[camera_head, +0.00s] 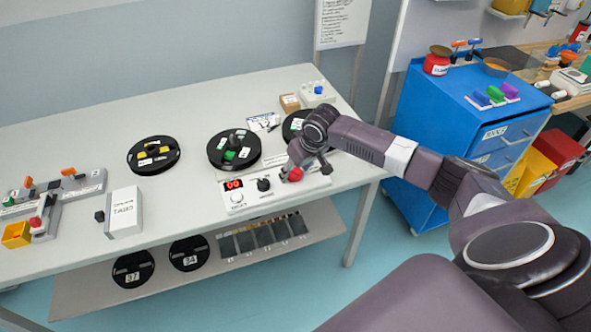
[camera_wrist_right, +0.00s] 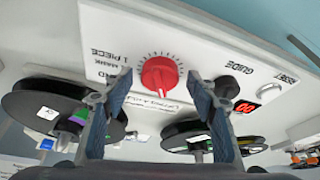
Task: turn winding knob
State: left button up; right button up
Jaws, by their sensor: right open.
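The red winding knob (camera_head: 295,174) sits on the white control panel (camera_head: 238,205) at the front of the table. In the right wrist view the knob (camera_wrist_right: 160,76) shows large, with a dial scale around it. My right gripper (camera_head: 304,170) is over the panel's right end. In the wrist view its two fingers are apart, one on each side of the knob, with the gripper (camera_wrist_right: 161,90) empty. I cannot tell how far the fingertips are from the panel. My left gripper is out of view.
The panel also carries a black guide knob (camera_head: 264,184), a red display (camera_head: 233,184) reading 00 and a white reset button (camera_head: 237,198). Black reels (camera_head: 216,150) stand behind it. A white box (camera_head: 125,212) stands at left. A blue cabinet (camera_head: 430,110) is at right.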

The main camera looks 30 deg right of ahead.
jog(key=c, duration=1.2)
jog(key=shift+o, duration=0.2)
jog(key=shift+d+r+n+y+p, duration=0.1)
jog(key=shift+n+y+p, duration=0.2)
jog(key=shift+n+p, duration=0.35)
jog(key=shift+w+n+y, duration=0.1)
jog(key=shift+n+y, duration=0.5)
jog(key=shift+n, duration=0.85)
jog(key=o, duration=1.2)
jog(key=shift+c, duration=0.2)
